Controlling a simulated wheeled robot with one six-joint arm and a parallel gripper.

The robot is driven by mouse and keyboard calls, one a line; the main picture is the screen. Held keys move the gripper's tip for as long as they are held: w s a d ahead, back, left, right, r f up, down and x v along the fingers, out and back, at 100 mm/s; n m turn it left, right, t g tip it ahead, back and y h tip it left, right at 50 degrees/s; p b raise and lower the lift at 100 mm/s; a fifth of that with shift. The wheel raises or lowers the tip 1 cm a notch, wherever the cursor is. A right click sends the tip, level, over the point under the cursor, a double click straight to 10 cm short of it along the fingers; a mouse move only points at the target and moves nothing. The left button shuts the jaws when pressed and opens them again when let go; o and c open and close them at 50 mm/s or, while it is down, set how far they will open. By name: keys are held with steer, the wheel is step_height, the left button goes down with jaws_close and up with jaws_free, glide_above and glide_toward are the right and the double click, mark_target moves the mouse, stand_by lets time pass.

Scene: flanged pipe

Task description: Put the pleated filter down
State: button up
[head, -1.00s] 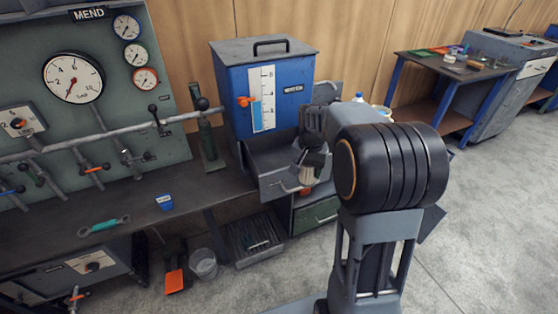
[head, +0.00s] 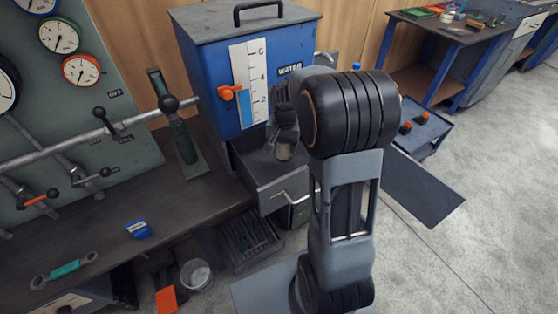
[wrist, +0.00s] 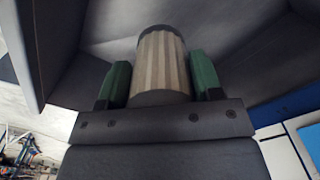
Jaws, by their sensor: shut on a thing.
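The pleated filter (wrist: 161,62) is a pale ribbed cylinder with dark ends, held between the two green finger pads of my gripper (wrist: 160,80). In the wrist view grey panels surround it; I cannot tell whether it touches them. In the head view my gripper (head: 284,128) points down over the open grey drawer (head: 268,197) below the blue water tank (head: 215,85). Only a small pale bit of the filter (head: 284,152) shows there. My arm hides the drawer's right side.
The dark workbench (head: 150,258) at left carries a small blue box (head: 138,229) and a teal wrench (head: 65,268). A bucket (head: 196,273) and a dark crate (head: 248,245) stand below. A dark panel (head: 425,190) is at right, with open floor beyond.

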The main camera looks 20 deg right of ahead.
mark_target(284, 160)
steer(key=shift+f+b, duration=0.45)
steer(key=shift+f, duration=3.1)
steer(key=shift+f, duration=0.2)
steer(key=o, duration=1.1)
steer(key=shift+c, duration=0.2)
steer(key=shift+r, duration=0.1)
